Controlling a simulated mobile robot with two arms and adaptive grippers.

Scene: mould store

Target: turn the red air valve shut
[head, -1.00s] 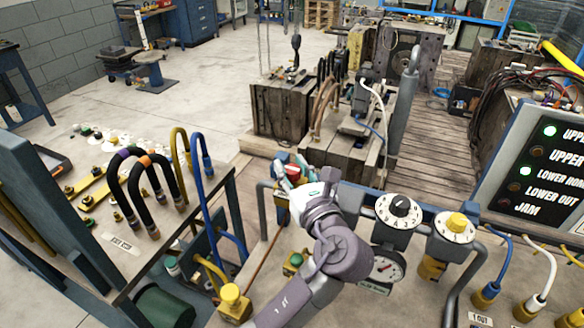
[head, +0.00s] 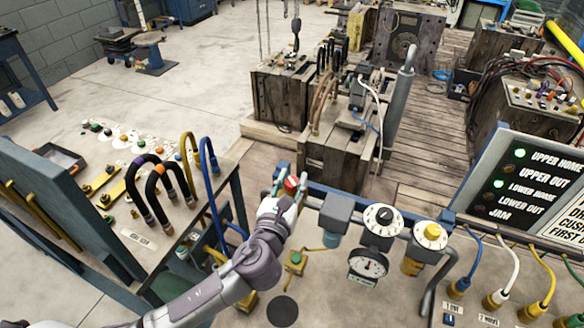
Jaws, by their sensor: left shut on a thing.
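The red air valve (head: 291,184) is at the left end of the blue rail. Only a small part of its red knob shows between the teal fingertips. My left gripper (head: 285,184) is shut on it, with the grey wrist reaching in from the lower left. The gripper and wrist hide most of the valve, so I cannot tell which way its handle is turned. My right gripper is not in view.
Along the rail are a grey unit (head: 338,212), a black dial (head: 384,217), a round gauge (head: 368,263) and a yellow knob (head: 431,233). A bench (head: 120,205) with looped hoses stands left. The indicator panel (head: 520,180) shows green at UPPER HOME and LOWER HOME.

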